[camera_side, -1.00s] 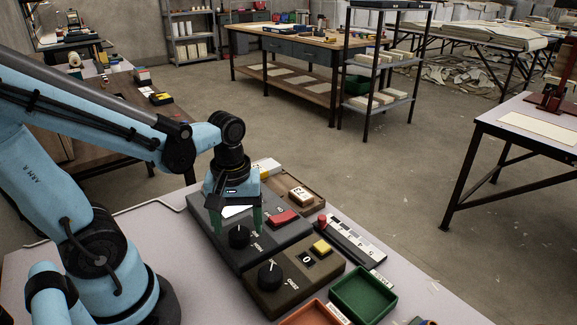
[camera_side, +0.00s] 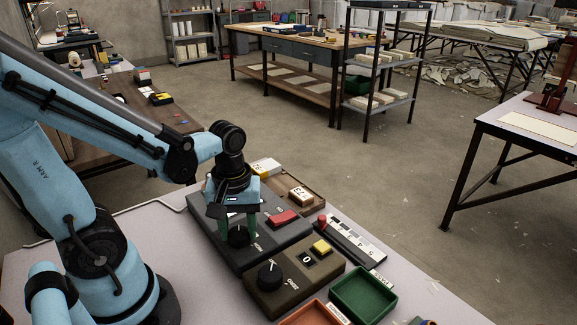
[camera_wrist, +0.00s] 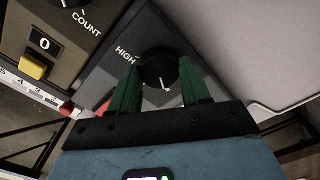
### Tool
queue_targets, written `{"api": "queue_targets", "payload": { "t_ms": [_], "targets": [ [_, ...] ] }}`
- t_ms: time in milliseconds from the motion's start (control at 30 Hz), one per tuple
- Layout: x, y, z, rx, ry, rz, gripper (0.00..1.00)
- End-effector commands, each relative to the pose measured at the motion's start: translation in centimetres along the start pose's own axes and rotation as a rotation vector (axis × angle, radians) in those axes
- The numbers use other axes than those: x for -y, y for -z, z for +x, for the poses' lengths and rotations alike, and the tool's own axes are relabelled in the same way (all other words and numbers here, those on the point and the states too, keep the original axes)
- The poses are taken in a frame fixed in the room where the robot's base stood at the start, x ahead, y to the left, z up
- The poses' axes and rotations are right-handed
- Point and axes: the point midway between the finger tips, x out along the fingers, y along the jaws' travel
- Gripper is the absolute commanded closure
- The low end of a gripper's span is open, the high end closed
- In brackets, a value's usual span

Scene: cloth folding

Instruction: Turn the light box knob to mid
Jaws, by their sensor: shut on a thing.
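The light box (camera_side: 276,239) is a dark grey case with a red button (camera_side: 283,218) and a round black knob (camera_side: 237,236). In the wrist view the knob (camera_wrist: 158,66) sits beside the word HIGH, and its white mark points toward the bottom of the picture. My gripper (camera_side: 241,230) is over the box with its green fingers down on either side of the knob. In the wrist view my gripper (camera_wrist: 160,75) is shut on the knob. The other position labels are hidden or too small to read.
An olive counter box (camera_side: 299,284) with its own knob (camera_side: 269,275) and yellow button (camera_side: 321,247) stands close in front. A green tray (camera_side: 363,294) and an orange tray (camera_side: 310,314) lie nearby. A black strip with a red-topped piece (camera_side: 322,220) lies to the right.

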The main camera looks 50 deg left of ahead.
Motion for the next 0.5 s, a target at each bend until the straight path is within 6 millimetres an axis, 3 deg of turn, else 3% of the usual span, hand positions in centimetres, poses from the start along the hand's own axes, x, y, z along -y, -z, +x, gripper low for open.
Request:
{"api": "queue_targets", "payload": {
  "t_ms": [267,500],
  "targets": [
    [-0.02,0.01,-0.01,0.000,0.000,0.029,0.84],
    [-0.05,0.03,0.00,0.000,0.002,0.153,0.84]
  ]
}}
